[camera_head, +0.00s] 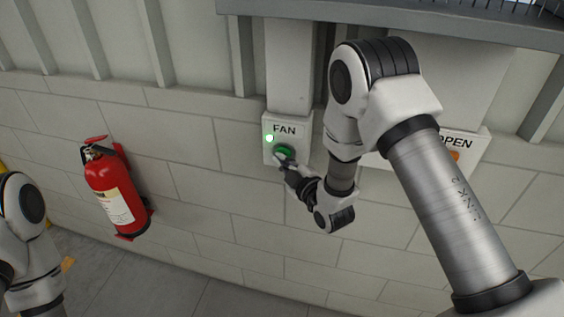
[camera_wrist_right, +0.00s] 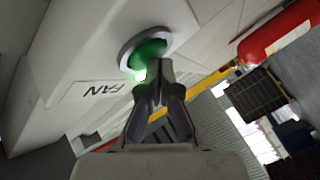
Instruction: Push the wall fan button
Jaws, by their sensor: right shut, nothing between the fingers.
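The fan box (camera_head: 288,127) is a pale wall box labelled FAN, with a lit green lamp (camera_head: 269,138) and a round green button (camera_head: 285,152) below the label. In the right wrist view the green button (camera_wrist_right: 147,53) sits in a grey ring. My right gripper (camera_head: 281,159) is shut and empty, its fingertips at the button. In the right wrist view the tips of the right gripper (camera_wrist_right: 151,68) overlap the button's lower edge; whether they touch it I cannot tell. Part of my left arm shows at the left edge of the head view; its gripper is not visible.
A second box labelled OPEN (camera_head: 470,143), with an orange button (camera_head: 455,155), is partly behind my right arm. A red fire extinguisher (camera_head: 110,188) hangs on the block wall at left. A grey ledge (camera_head: 400,18) juts out above. The wall below the fan box is bare.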

